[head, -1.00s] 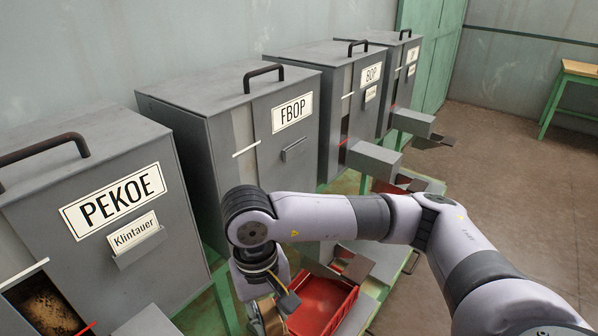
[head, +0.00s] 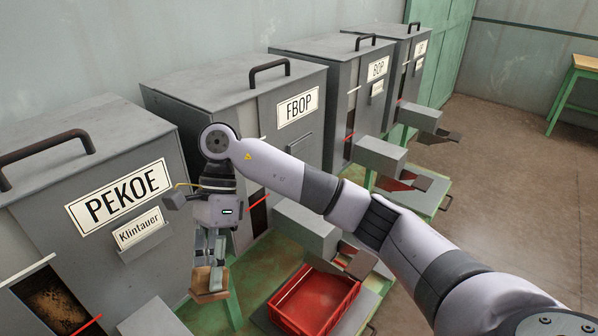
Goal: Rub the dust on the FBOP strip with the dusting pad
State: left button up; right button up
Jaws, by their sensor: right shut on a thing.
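The grey FBOP sorter (head: 215,92) stands in the middle of the head view, its white label on the front. Its pale vertical strip (head: 246,116) is left of the label; my right arm crosses in front and hides part of it. Dust on it is too small to tell. My right gripper (head: 211,266) points down in front of the gap between the PEKOE and FBOP sorters. It is shut on a tan block, seemingly the dusting pad (head: 205,284), below and left of the strip and apart from it. My left gripper is not in view.
The PEKOE sorter (head: 75,150) stands close at left with a handle on top. A grey chute (head: 305,228) juts from the FBOP sorter above a red crate (head: 322,296). The BOP sorter (head: 335,55) stands behind. Open floor lies at right.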

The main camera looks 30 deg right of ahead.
jog(key=w+d+r+m+t+y+p, duration=0.1)
jog(key=w+d+r+m+t+y, duration=0.1)
jog(key=w+d+m+t+y, duration=0.35)
jog(key=w+d+r+m+t+y, duration=0.25)
jog(key=m+t, duration=0.35)
jog(key=m, duration=0.4)
jog(key=w+d+m+t+h+p, duration=0.1)
jog(key=w+d+m+t+h, duration=0.2)
jog(key=d+m+t+h, duration=1.05)
jog(key=w+n+g+y, duration=0.1)
jog(key=w+n+y, duration=0.1)
jog(key=y, duration=0.1)
jog(key=w+d+n+g+y, duration=0.1)
jog(key=w+n+y, duration=0.2)
jog(key=shift+w+d+r+g+y+b, duration=0.1)
jog(key=shift+w+d+g+y+b, duration=0.1)
jog(key=shift+g+y+b, duration=0.15)
jog(key=shift+x, duration=0.95)
